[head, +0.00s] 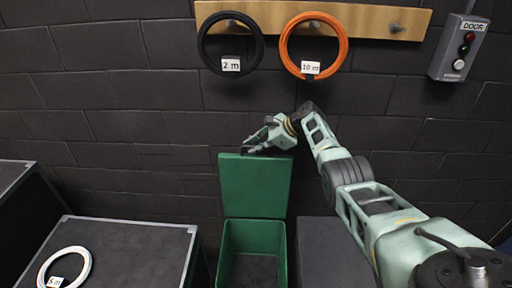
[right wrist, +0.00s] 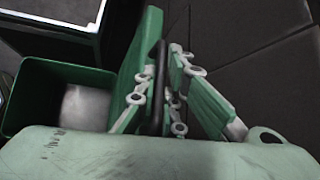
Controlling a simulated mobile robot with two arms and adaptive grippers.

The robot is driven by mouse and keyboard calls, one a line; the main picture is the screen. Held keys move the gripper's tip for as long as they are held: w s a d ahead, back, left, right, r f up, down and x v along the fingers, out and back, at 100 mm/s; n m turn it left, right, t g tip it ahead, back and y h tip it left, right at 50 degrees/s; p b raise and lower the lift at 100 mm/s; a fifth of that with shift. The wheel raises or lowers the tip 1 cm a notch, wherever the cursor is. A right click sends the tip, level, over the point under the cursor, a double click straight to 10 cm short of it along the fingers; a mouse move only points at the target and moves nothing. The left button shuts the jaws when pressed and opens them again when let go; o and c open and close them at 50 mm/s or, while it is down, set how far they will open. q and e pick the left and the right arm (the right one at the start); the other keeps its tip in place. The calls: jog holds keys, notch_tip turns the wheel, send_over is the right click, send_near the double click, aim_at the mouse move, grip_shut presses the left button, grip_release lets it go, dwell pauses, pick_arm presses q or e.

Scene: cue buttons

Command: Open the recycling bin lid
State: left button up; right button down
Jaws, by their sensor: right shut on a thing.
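The green recycling bin (head: 226,255) stands on the floor in the head view, and its mouth is uncovered. Its green lid (head: 253,188) stands upright at the back of the bin, against the dark wall. My right gripper (head: 252,147) is at the top edge of the lid, shut on it. In the right wrist view the fingers (right wrist: 166,75) are at the lid (right wrist: 148,42), with the open bin (right wrist: 28,108) to the left. The exact contact is partly hidden by the fingers. My left gripper is in neither view.
A dark case (head: 125,240) with a white cable ring (head: 86,270) stands left of the bin. A dark box (head: 325,245) stands to its right. Black (head: 204,54) and orange (head: 286,53) cable rings hang above on a wooden rail (head: 375,20). A door button box (head: 458,47) is upper right.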

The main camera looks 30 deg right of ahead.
jog(key=c, duration=1.9)
grip_release()
jog(key=shift+r, duration=0.1)
jog(key=shift+c, duration=0.2)
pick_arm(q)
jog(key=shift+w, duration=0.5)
pick_arm(e)
jog(key=shift+o, duration=0.5)
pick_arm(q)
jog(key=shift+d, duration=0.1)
pick_arm(e)
jog(key=shift+s+d+r, duration=0.35)
jog(key=shift+d+r, duration=0.05)
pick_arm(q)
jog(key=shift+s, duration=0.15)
pick_arm(e)
jog(key=v, duration=1)
jog(key=shift+s+r, duration=0.2)
